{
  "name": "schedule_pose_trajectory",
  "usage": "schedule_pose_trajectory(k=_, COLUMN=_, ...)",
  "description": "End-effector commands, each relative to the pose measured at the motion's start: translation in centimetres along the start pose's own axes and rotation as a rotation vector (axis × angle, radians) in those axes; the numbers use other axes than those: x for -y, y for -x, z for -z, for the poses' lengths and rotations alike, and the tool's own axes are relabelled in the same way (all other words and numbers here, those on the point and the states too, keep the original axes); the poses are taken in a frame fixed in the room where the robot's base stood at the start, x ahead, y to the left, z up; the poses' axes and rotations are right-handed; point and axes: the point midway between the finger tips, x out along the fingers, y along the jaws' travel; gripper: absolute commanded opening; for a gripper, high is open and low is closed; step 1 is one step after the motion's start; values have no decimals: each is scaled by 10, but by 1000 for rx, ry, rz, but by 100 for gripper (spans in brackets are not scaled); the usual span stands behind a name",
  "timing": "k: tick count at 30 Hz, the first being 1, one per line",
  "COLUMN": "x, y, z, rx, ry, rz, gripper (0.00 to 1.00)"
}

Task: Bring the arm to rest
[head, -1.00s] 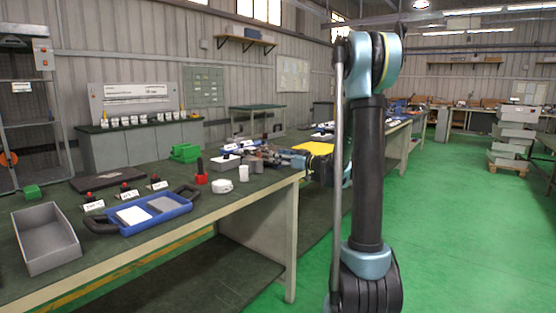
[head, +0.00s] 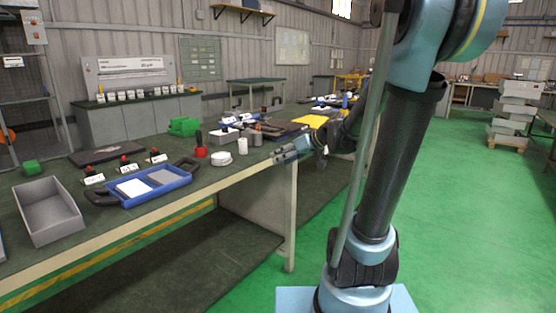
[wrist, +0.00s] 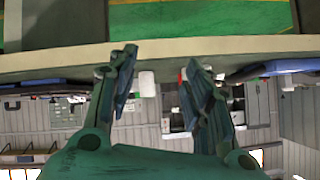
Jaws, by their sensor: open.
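My gripper (head: 292,152) is beside the front edge of the workbench in the head view, near its right corner. Its jaws point left and nothing is between them. In the wrist view my gripper (wrist: 160,75) shows two spread fingers with a clear gap. The workbench edge (wrist: 160,50) runs across that view beyond the fingertips. My arm stands large at the right of the head view and hides part of the room behind it.
The workbench (head: 130,235) carries a grey bin (head: 48,210), a blue tray (head: 150,199), a white round piece (head: 221,158) and a green block (head: 184,126). The green floor (head: 450,220) to the right is open. Stacked grey boxes (head: 512,125) stand farther back.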

Motion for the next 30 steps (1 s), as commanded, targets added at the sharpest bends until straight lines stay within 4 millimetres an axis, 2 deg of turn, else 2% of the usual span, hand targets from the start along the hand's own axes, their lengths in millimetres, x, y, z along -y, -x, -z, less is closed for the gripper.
schedule_pose_trajectory(k=1, x=6, y=7, z=-15, rx=37, ry=-21, rz=-15, gripper=46)
schedule_pose_trajectory(k=9, x=25, y=42, z=-94, rx=242, ry=-163, rz=-131, gripper=46)
schedule_pose_trajectory(k=21, x=37, y=106, z=-217, rx=491, ry=-383, rz=-405, gripper=46)
schedule_pose_trajectory(k=27, x=36, y=137, z=-267, rx=570, ry=-480, rz=-561, gripper=46)
schedule_pose_trajectory(k=30, x=35, y=147, z=-282, rx=591, ry=-510, rz=-617, gripper=46)
